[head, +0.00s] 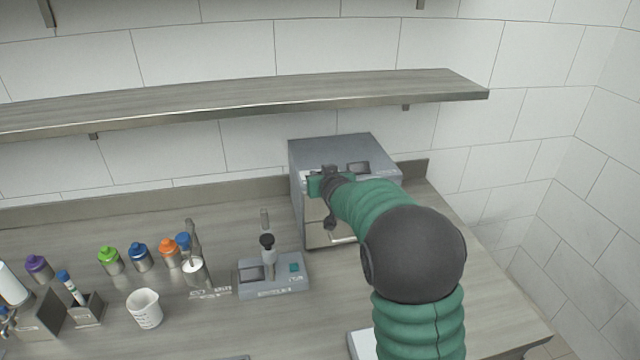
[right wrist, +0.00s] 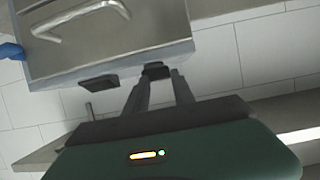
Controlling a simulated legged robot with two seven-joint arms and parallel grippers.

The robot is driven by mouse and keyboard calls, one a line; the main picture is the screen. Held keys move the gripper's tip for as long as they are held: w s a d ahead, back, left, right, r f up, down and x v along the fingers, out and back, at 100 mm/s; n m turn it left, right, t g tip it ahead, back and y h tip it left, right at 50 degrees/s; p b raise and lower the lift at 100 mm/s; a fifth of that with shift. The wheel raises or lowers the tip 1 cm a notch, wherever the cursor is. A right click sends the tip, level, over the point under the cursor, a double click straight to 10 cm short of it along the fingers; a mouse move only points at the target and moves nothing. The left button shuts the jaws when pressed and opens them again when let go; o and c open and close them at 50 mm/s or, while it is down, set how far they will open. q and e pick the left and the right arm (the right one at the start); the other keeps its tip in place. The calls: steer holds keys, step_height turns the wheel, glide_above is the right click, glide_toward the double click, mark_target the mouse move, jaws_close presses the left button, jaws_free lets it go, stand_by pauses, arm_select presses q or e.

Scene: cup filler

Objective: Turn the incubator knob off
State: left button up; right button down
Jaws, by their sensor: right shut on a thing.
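The incubator (head: 330,150) is a grey metal box at the back right of the counter, under the shelf. Its front, with a bar handle, also shows upside down in the right wrist view (right wrist: 150,30). A small dark knob (right wrist: 156,69) sits at the edge of its front, beside a dark panel (right wrist: 98,83). My right gripper (right wrist: 157,76) is shut on the knob, one finger at each side. In the head view my right gripper (head: 328,180) is at the incubator's upper front, and my arm hides part of that front. My left gripper is not in view.
A grey device with a black-topped lever (head: 272,275) stands left of the incubator. A white cup (head: 145,308), several colour-capped bottles (head: 140,257) and racks stand further left. A wooden shelf (head: 240,100) runs above the counter.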

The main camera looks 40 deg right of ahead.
steer(key=shift+s+d, duration=0.2)
steer(key=shift+d, duration=0.15)
steer(key=c, duration=2.2)
jaws_free()
